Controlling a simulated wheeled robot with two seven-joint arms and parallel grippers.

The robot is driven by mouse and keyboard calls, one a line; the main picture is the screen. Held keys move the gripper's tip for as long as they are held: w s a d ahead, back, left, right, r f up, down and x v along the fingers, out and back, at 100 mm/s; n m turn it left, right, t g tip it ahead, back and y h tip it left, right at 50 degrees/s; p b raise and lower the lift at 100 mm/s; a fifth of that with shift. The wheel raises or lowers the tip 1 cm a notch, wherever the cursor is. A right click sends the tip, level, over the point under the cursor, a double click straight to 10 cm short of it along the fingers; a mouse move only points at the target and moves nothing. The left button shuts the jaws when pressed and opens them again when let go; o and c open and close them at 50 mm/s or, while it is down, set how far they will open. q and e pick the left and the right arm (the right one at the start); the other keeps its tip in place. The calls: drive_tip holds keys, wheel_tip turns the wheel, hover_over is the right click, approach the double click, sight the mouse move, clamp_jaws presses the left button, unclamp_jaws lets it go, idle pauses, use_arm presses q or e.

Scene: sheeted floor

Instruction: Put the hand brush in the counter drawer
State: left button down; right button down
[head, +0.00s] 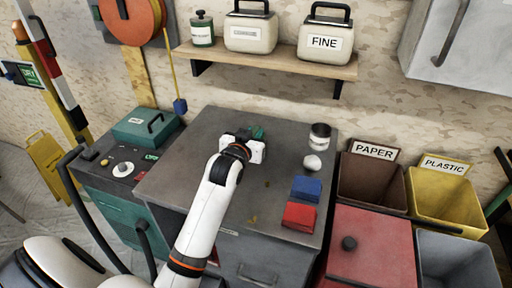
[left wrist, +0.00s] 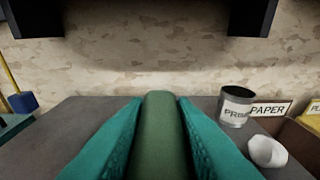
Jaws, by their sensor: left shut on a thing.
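My left gripper (head: 256,136) is over the back part of the grey counter top (head: 190,165). In the left wrist view its teal fingers are shut on a dark green rounded bar, seemingly the handle of the hand brush (left wrist: 158,137). The rest of the brush, bristles included, is hidden; I cannot tell whether it touches the counter. The counter drawer (head: 262,262) is in the front below the top, with a bar handle; it looks closed, and my arm covers part of the front. My right gripper is not in view.
A can (head: 319,136), a white lump (head: 312,163), a blue block (head: 306,188) and a red block (head: 299,216) stand on the counter's right side. Brown (head: 368,184) and yellow (head: 446,202) bins stand right. A shelf (head: 270,62) hangs above. The counter's left part looks clear.

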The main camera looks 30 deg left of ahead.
use_arm(q)
drive_tip(key=shift+w+a+r, duration=0.35)
drive_tip(key=shift+w, duration=0.2)
drive_tip(key=shift+w+a+r, duration=0.3)
drive_tip(key=shift+w+r, duration=0.05)
drive_tip(key=shift+w, duration=0.15)
wheel_tip(320, 180, down, 10)
drive_tip(key=shift+r+p, duration=0.25)
drive_tip(key=shift+p, duration=0.05)
drive_tip(key=shift+f, duration=0.15)
drive_tip(key=c, duration=1.2)
unclamp_jaws()
